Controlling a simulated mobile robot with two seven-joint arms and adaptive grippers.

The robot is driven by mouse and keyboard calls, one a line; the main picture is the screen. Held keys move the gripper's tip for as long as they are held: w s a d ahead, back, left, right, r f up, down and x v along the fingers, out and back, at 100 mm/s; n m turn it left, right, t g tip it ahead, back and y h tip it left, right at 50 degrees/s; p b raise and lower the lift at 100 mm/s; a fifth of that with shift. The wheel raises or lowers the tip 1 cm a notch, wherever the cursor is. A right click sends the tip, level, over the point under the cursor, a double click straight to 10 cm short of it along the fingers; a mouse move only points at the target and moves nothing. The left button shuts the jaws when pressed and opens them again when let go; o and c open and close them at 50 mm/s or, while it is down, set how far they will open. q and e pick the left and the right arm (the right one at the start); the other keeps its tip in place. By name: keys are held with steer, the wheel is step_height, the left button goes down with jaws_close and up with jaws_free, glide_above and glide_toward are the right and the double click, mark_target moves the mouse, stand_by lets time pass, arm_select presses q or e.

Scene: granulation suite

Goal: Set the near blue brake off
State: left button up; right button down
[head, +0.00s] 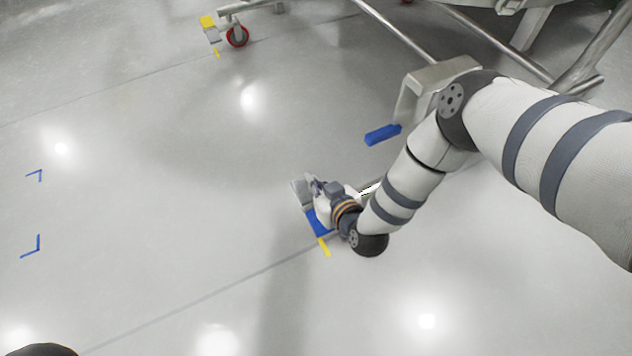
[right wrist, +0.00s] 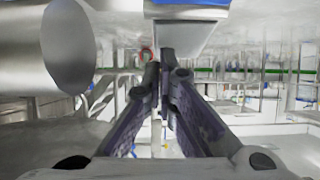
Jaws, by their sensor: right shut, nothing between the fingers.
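A blue brake pedal (head: 318,224) shows low on the floor side of a grey metal block (head: 298,193), partly hidden behind my right gripper. My right gripper (head: 312,182) is shut and empty, right at this block and pedal. I cannot tell whether it touches them. In the right wrist view its closed fingers (right wrist: 166,70) point at a grey metal part with a blue edge (right wrist: 192,2) just above the tips. A second blue pedal (head: 382,134) sticks out farther back, beside a metal housing. My left gripper is not in view.
A yellow pedal (head: 208,22) and a red-rimmed caster (head: 237,37) stand at the far left end of the steel frame (head: 400,32). Blue corner marks (head: 38,246) lie on the floor at left. The floor at left and front is clear.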

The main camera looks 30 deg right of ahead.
steer(key=shift+w+f+g+p, duration=0.1)
steer(key=shift+w+g+p, duration=0.35)
steer(key=shift+g, duration=0.45)
steer(key=shift+f, duration=0.1)
steer(key=shift+w+f+g, duration=0.25)
steer(key=shift+w+g, duration=0.15)
steer(key=shift+g, duration=0.7)
steer(key=shift+f+g, duration=0.2)
steer(key=shift+g, duration=0.1)
steer(key=shift+w+f, duration=0.4)
steer(key=shift+w, duration=0.05)
